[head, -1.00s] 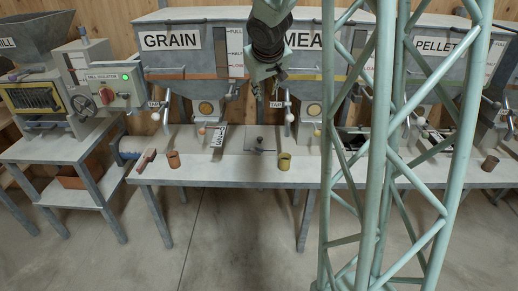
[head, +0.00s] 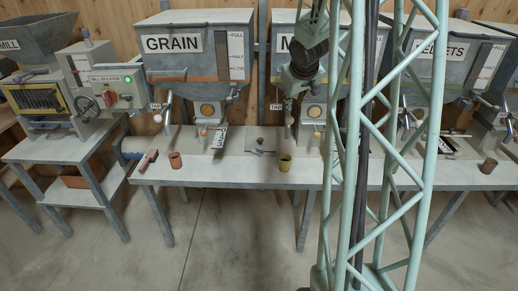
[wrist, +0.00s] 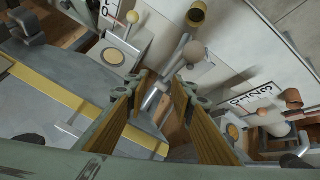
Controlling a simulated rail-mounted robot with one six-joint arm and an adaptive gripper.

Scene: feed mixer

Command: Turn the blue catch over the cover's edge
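I cannot pick out the blue catch in either view. A yellow-framed slotted cover (head: 37,99) is on the mill at the far left in the head view, with no blue catch distinguishable on it. My gripper (head: 289,101) hangs in front of the middle hopper, well to the right of the mill. In the wrist view my gripper (wrist: 160,84) is open, its two fingers apart. A grey metal lever (wrist: 156,98) shows beyond and between the fingertips; I cannot see contact.
A bench (head: 225,177) runs below the hoppers, with a brown cup (head: 175,160) and an olive cup (head: 285,163). The grain hopper (head: 200,60) stands between the mill and my arm. A blue cylinder (head: 131,148) is at the bench's left end. Floor in front is clear.

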